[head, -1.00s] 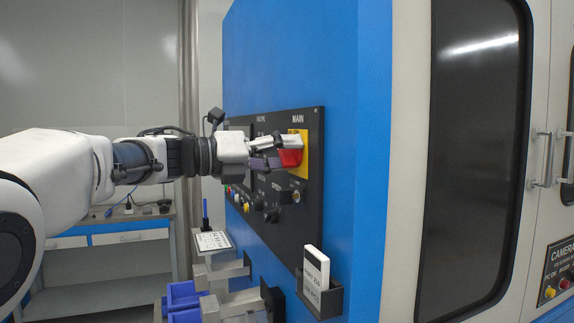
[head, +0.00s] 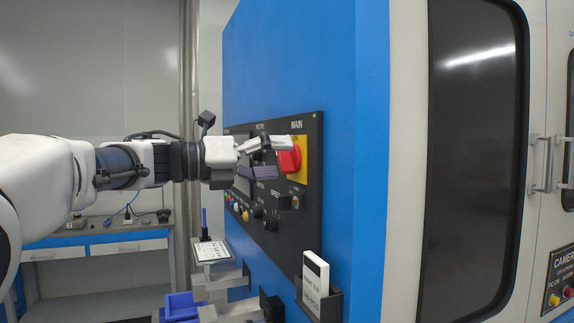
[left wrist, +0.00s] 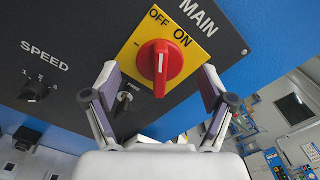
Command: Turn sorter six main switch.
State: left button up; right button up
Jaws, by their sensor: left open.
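The main switch is a red knob (head: 289,158) on a yellow plate (head: 303,158) under the word MAIN on a black panel. In the left wrist view the red knob (left wrist: 172,68) has a white mark lined up with the OFF label (left wrist: 158,15); the ON label (left wrist: 182,37) is up and right of the knob. My left gripper (head: 273,157) is open and empty in front of the knob. In the left wrist view its fingers (left wrist: 159,86) stand apart, left and right of the knob and nearer the camera, with gaps to it. My right gripper is not in view.
The black panel (head: 312,190) also carries a SPEED knob (left wrist: 35,90), a key-like FUSE control (left wrist: 124,98) and coloured buttons. A bench (head: 110,262) stands at the back left.

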aim_at(278, 159)
pick_arm(q)
jog(key=b+v, duration=0.1)
jog(key=v, duration=0.4)
jog(key=shift+f+b, duration=0.1)
jog(key=shift+b, duration=0.25)
jog(key=shift+s+a, duration=0.25)
jog(key=shift+a, duration=0.4)
